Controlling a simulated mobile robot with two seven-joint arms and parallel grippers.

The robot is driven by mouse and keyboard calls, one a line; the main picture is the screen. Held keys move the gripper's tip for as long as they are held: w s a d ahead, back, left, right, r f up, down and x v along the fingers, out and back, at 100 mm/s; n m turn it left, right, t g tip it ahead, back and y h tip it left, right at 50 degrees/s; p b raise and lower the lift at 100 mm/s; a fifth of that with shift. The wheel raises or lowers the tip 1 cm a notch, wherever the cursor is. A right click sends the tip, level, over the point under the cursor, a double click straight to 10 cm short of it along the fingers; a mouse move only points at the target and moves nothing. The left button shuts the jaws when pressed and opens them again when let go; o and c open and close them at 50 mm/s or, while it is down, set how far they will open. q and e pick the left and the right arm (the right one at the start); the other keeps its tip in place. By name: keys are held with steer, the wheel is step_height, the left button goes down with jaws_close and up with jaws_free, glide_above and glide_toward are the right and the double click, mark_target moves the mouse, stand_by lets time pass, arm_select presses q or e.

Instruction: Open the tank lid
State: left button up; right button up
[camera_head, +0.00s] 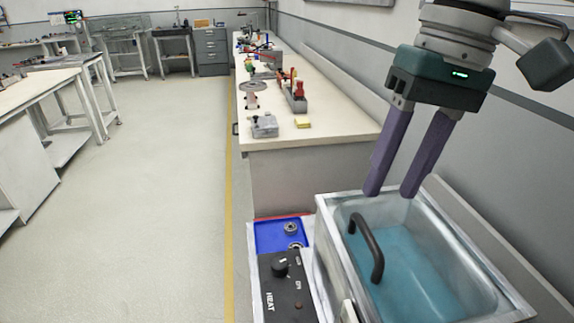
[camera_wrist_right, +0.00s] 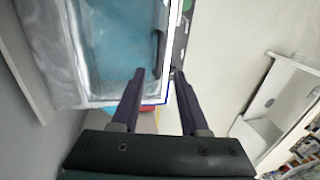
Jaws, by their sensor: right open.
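The metal tank (camera_head: 328,224) with blue liquid showing inside stands at the lower right of the head view. A black bar handle (camera_head: 369,245) arches over its left side. The lid seems to be a clear pane under this handle, but its edges are hard to make out. My right gripper (camera_head: 390,193) is open and empty, fingers pointing down near the tank's far rim, beyond the handle. In the right wrist view the tank (camera_wrist_right: 62,60) fills the upper left, and the dark handle (camera_wrist_right: 158,55) shows just beyond the fingertips. My left gripper is not in view.
A black heat control panel (camera_head: 284,289) and a blue tray (camera_head: 268,234) with metal rings sit left of the tank. A long bench (camera_head: 330,115) with tools stands beyond. The grey wall is close on the right; open floor (camera_head: 150,190) lies left.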

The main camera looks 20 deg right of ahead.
mark_target(370, 233)
steer(key=f, duration=0.3)
steer(key=a+f, duration=0.1)
steer(key=f, duration=0.2)
steer(key=shift+w+a+f, duration=0.1)
steer(key=shift+w+f, duration=0.05)
jaws_close()
stand_by(1.2)
